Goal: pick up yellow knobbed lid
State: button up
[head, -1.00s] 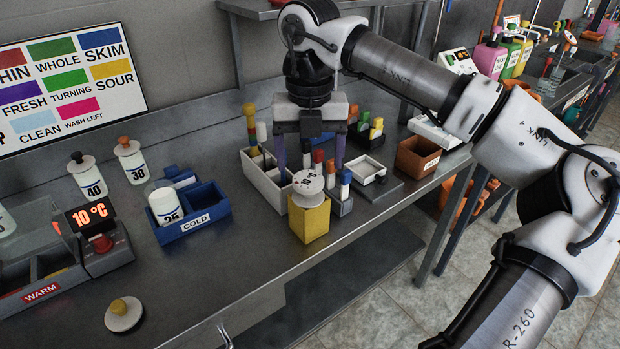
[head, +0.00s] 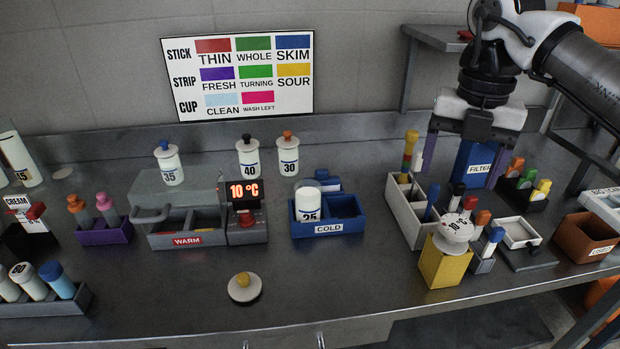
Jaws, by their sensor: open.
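The yellow knobbed lid (head: 244,290) is a pale round disc with a small yellow knob on top. It lies flat, knob up, on the bare metal bench near the front edge, left of centre.
A blue COLD box (head: 328,229) holding a bottle and a grey WARM box (head: 187,241) stand behind the lid. A yellow block with a round 10 °C dial (head: 445,262) and a white rack (head: 408,212) stand below my gripper. Bench around the lid is clear.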

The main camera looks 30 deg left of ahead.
aim_at(245, 285)
jog(key=u, duration=1)
